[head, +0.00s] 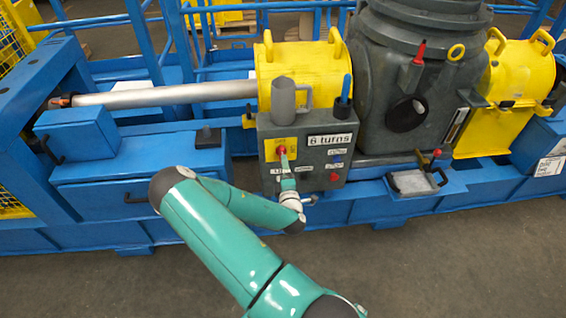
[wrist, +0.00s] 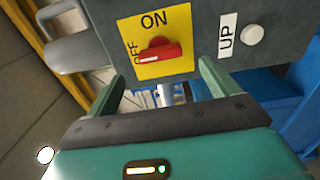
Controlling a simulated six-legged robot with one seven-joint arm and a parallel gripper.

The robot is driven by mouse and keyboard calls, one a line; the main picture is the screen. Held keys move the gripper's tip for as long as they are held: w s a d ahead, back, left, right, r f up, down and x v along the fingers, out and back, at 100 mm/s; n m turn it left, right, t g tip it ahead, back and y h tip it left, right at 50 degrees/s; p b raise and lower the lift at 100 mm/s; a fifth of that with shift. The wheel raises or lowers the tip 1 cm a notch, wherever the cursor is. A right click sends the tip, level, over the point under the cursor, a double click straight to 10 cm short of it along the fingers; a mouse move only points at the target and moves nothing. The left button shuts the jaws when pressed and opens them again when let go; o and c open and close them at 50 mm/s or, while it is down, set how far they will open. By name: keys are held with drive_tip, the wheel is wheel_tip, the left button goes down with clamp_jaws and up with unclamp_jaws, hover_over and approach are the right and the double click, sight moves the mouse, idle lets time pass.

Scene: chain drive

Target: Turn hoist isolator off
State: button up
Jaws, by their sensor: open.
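The hoist isolator is a red rotary handle (wrist: 160,52) on a yellow plate (wrist: 181,22) marked ON at the top and OFF at the left. Its bar lies roughly sideways, with a pale mark at its left end beside OFF. The plate (head: 272,156) also shows in the head view, on the left of the grey control box (head: 337,168). My gripper (wrist: 160,88) is open and empty. Its two green fingers are spread wide below the handle in the wrist view, apart from it. In the head view my gripper (head: 287,168) is in front of the plate and partly hides it.
A white button marked UP (wrist: 252,35) is right of the isolator. The box carries a "6 turns" label (head: 330,140) and a red button (head: 334,177). A grey mug-like object (head: 283,98) stands on top. Blue frame (head: 95,195) surrounds the box; floor in front is clear.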

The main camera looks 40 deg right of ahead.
drive_tip(key=v, duration=0.7)
drive_tip(key=shift+w, duration=0.1)
drive_tip(key=w+a+r+m+g+y, duration=0.2)
drive_tip(key=w+a+r+m+g, duration=0.2)
drive_tip(key=w+a+m+g, duration=0.45)
drive_tip(key=a+r+m+t+y, duration=0.2)
drive_tip(key=a+r+m+y, duration=0.25)
drive_tip(key=a+r, duration=0.65)
drive_tip(key=s+a+r+n+g+y, duration=0.1)
drive_tip(key=s+a+r+y, duration=0.1)
drive_tip(key=s+a+r, duration=0.3)
drive_tip(key=s+a+r+y, duration=0.1)
drive_tip(key=s+r+y, duration=0.15)
drive_tip(key=r, duration=0.45)
drive_tip(key=s+a+r+g, duration=0.1)
drive_tip(key=s+r, duration=0.3)
drive_tip(key=s, duration=0.3)
drive_tip(key=s+a+r+g+h, duration=0.1)
drive_tip(key=s+a+r, duration=0.1)
drive_tip(key=s+r, duration=0.2)
drive_tip(key=s, duration=0.3)
drive_tip(key=shift+s+a+r+n, duration=0.15)
drive_tip(key=shift+s+r+n, duration=0.05)
drive_tip(key=shift+s+n, duration=0.1)
